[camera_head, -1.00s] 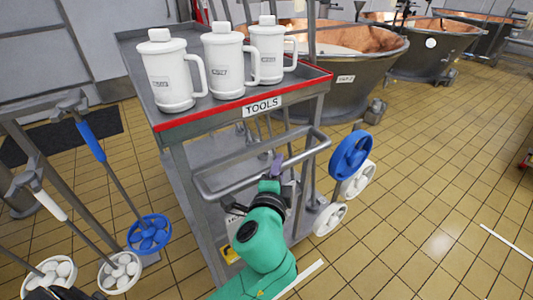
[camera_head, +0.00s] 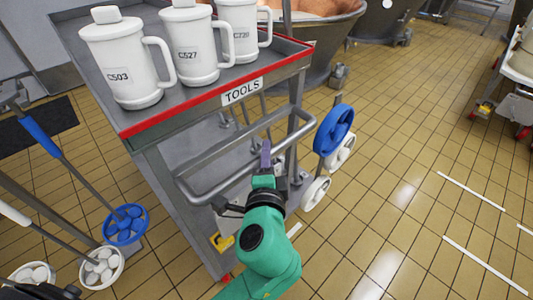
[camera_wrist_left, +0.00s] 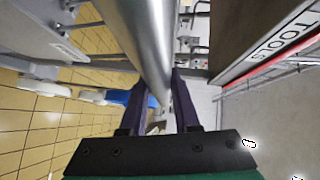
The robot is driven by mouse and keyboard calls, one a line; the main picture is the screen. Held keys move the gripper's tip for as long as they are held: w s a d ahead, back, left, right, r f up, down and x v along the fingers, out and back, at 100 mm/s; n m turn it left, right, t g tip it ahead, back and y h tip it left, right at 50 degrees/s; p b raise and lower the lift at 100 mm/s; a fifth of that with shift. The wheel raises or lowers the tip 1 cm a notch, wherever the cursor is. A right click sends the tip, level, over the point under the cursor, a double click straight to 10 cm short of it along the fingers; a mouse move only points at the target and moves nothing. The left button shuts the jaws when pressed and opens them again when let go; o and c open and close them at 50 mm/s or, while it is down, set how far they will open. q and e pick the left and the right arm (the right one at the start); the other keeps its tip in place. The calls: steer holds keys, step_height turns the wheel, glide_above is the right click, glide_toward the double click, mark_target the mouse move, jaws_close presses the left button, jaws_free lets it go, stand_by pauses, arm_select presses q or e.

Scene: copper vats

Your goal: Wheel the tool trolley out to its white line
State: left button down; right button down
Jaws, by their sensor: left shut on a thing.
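The tool trolley, a grey metal cart with a red front edge and a TOOLS label (camera_head: 242,91), stands close at centre left in the head view. Its tubular handle (camera_head: 212,194) sticks out toward me below the top tray. My left gripper (camera_head: 265,158), on a green arm, is shut on the handle's bar. In the left wrist view, its purple fingers (camera_wrist_left: 162,95) lie on both sides of the silver bar (camera_wrist_left: 150,45). White lines show on the tiled floor at right, a longer one (camera_head: 484,265) and another farther back (camera_head: 470,190). My right gripper is not in view.
Three white lidded jugs (camera_head: 123,62) stand on the trolley's top. Blue and white wheel-like items (camera_head: 333,130) hang at its right side. A trolley with red-trimmed wheels (camera_head: 513,105) is at far right.

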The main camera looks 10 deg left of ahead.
arm_select(q)
steer(key=c, duration=0.7)
jaws_free()
steer(key=shift+o, duration=0.2)
steer(key=v, duration=0.7)
steer(key=shift+s, duration=0.25)
